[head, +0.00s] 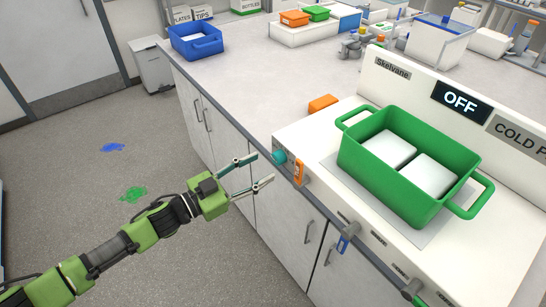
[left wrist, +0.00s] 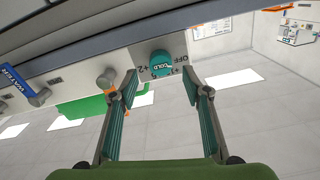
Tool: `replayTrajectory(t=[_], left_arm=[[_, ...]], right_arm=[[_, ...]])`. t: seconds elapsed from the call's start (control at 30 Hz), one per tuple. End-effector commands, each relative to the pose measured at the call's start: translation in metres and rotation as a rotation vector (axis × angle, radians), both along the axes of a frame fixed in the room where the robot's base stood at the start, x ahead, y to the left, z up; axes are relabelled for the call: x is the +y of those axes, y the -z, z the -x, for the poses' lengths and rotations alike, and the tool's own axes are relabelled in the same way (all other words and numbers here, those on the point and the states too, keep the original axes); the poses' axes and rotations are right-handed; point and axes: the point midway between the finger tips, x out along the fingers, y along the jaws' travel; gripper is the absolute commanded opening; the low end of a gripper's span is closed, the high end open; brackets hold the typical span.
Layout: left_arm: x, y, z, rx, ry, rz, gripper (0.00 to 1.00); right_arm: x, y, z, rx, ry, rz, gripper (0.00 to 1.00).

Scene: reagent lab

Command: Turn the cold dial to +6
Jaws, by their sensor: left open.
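The cold dial (head: 279,157) is a teal knob at the left end of the cold plate's front panel. In the left wrist view the dial (left wrist: 161,63) reads "COLD", with OFF and plus numbers printed around it; I cannot tell for sure which mark it points to. The display (head: 460,98) above reads OFF. My left gripper (head: 259,171) is open just in front of the dial, apart from it. In the left wrist view its fingers (left wrist: 165,88) stand either side of the dial with nothing between them. My right gripper is out of view.
An orange lever (head: 299,173) sits right beside the dial, and a blue handle (head: 346,239) is further along the front. A green tub (head: 400,185) with two white blocks stands on the plate. A blue bin (head: 196,42) is on the counter behind. The floor at left is clear except for spills.

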Motion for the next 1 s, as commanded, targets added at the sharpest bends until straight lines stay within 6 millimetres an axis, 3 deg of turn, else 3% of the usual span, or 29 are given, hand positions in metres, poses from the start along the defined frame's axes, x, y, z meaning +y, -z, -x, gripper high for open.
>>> replayTrajectory(t=[0.1,0.27,0.7,0.87,1.0], left_arm=[[-0.02,-0.002,-0.014,0.0,0.0,0.002,0.44],[-0.036,-0.001,-0.027,-0.001,-0.001,0.0,0.44],[-0.044,0.001,-0.032,0.0,-0.001,-0.001,0.44],[-0.044,0.001,-0.032,0.0,-0.001,-0.001,0.05],[-0.044,0.001,-0.032,0.0,-0.001,-0.001,0.06]], right_arm=[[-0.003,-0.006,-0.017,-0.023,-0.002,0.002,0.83],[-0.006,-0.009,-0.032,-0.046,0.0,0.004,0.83],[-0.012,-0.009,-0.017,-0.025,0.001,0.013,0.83],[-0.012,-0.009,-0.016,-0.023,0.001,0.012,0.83],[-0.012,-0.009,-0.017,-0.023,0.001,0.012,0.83]])
